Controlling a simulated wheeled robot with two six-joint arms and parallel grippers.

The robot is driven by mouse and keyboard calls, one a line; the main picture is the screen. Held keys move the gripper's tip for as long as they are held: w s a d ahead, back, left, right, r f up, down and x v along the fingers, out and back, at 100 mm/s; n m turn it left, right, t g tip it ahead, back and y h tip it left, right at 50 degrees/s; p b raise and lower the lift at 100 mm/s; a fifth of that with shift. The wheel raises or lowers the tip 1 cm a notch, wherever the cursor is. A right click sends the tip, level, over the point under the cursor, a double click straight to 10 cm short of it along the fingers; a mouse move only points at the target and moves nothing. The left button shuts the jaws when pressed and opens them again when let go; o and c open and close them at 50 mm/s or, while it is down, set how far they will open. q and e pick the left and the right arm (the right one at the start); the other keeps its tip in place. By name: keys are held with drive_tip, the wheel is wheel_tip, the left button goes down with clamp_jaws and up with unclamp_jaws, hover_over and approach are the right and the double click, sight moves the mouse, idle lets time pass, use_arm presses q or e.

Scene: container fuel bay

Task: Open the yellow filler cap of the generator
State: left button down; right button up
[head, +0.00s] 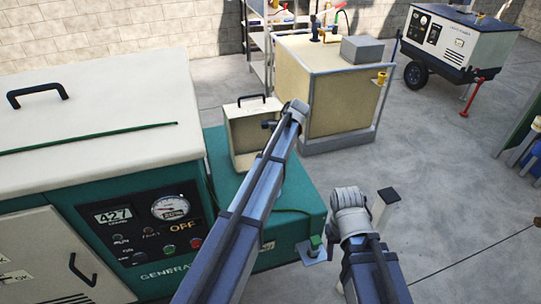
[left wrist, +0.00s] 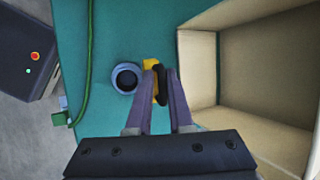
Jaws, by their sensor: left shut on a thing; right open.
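The generator (head: 165,215) stands at the left of the head view, with its low green deck (head: 285,200). In the left wrist view the blue-grey filler neck (left wrist: 126,78) shows a dark round opening, uncovered. The yellow filler cap (left wrist: 150,64) is just to its right, seen edge-on with a black part beside it; I cannot tell whether it is hinged. My left gripper (left wrist: 162,88) is shut on the cap. In the head view my left arm hides the neck and cap. My right gripper (head: 352,200) is open, right of the deck, its fingers hardly visible.
A beige open box (left wrist: 198,75) stands on the deck close to the cap. A green cable (left wrist: 88,65) runs to a green clamp (head: 315,243) at the deck's corner. A beige tank (head: 320,85) stands behind. A wheeled unit (head: 455,40) is back right. Floor at right is clear.

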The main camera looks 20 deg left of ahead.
use_arm(q)
drive_tip(key=shift+w+a+f, duration=0.1)
drive_tip(key=shift+w+a, duration=0.45)
drive_tip(key=shift+w, duration=0.2)
drive_tip(key=shift+w+a+f, duration=0.1)
drive_tip(key=shift+w+a, duration=0.4)
drive_tip(key=shift+w, duration=0.25)
drive_tip(key=shift+b, duration=0.3)
drive_tip(key=c, duration=0.9)
unclamp_jaws()
drive_tip(key=shift+p+v, duration=0.8)
drive_tip(key=shift+p, duration=0.15)
drive_tip(key=p+v, duration=0.5)
drive_tip(key=v, duration=0.1)
drive_tip(key=shift+d+r, duration=0.1)
drive_tip(key=shift+r, duration=0.05)
